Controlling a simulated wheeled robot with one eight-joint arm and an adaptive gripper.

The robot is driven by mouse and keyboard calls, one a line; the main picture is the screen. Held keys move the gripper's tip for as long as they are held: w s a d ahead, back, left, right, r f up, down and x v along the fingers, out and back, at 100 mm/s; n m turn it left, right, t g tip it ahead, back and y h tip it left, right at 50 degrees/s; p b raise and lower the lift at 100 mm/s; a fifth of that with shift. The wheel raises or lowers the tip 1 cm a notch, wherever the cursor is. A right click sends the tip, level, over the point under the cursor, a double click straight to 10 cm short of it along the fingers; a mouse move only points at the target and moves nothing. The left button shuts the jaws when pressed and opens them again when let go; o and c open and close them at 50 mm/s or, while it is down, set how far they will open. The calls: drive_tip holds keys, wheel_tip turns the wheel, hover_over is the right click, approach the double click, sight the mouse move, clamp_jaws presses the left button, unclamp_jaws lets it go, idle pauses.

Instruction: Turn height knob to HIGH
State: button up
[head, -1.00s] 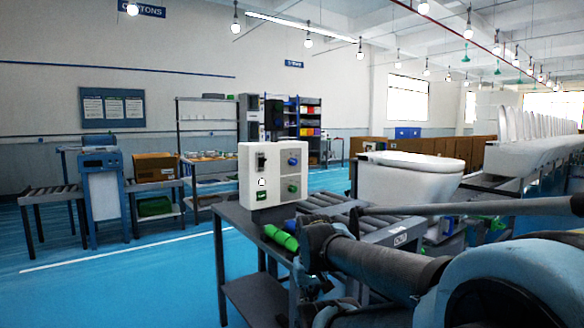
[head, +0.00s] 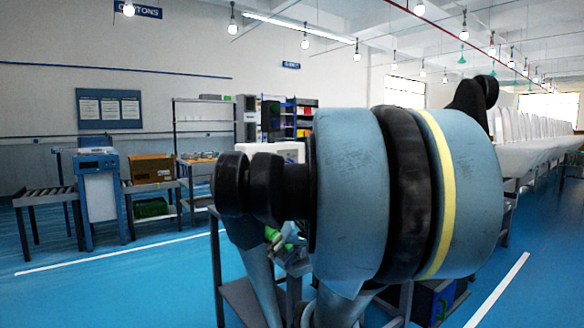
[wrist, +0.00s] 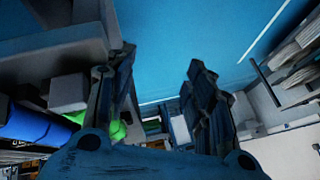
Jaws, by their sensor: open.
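The white control box (head: 290,150) stands on the dark table behind my arm in the head view. Only a strip of its top shows. Its face, with the knobs and switch, is hidden by my arm, so I cannot tell the height knob's setting. In the wrist view my gripper (wrist: 158,75) is open, its two dark fingers apart with blue floor between them. I see nothing held between them. I cannot make out the height knob in the wrist view.
Green rolls (head: 273,237) lie on the dark table; a green thing also shows beside the left finger in the wrist view (wrist: 116,130).

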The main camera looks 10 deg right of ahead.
drive_tip(key=w+d+r+t+y, duration=0.2)
drive_tip(key=w+r+t, duration=0.1)
drive_tip(key=w+r, duration=0.6)
drive_tip(key=t+y, duration=0.1)
drive_tip(key=t, duration=0.7)
approach(292, 163)
drive_tip(key=shift+n, duration=0.3)
drive_tip(key=x, duration=0.9)
drive_tip(key=shift+w+a, duration=0.15)
drive_tip(key=shift+w, duration=0.05)
drive_tip(key=c, duration=1.1)
